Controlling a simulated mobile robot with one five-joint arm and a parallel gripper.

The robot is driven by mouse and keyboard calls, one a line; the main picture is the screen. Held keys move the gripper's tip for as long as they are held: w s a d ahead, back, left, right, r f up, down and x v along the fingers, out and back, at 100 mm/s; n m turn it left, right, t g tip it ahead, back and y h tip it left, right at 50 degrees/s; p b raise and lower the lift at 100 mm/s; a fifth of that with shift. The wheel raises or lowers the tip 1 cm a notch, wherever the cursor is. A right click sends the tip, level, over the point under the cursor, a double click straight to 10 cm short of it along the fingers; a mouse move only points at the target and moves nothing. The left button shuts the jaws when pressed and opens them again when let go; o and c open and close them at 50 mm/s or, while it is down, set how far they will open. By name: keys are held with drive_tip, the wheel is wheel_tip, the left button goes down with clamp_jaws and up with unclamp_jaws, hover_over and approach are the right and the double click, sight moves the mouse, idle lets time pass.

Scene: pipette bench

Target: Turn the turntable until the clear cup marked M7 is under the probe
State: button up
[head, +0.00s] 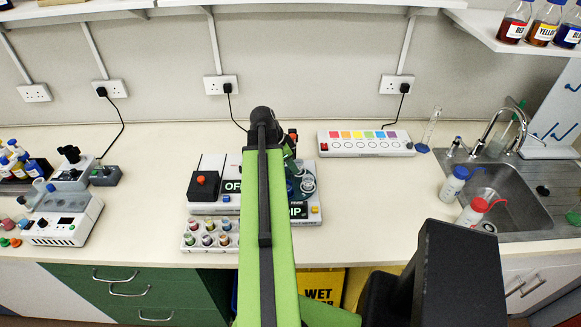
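A white device with a black "DIP" label (299,211) stands at the middle of the bench, partly behind my green arm. On it is a dark round part with small clear pieces (307,184), which may be the turntable with cups. I cannot read an M7 mark on any of them, and I cannot make out the probe. My arm rises in front of the device and bends at a dark joint above it. My gripper is hidden behind the arm or lost among the dark parts there, so its fingers do not show.
A strip with coloured squares (366,143) lies behind right. A sink (510,190) with wash bottles is at right. Bench between device and sink is clear.

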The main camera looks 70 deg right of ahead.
drive_tip(key=shift+s+a, duration=0.1)
clamp_jaws()
idle(0.8)
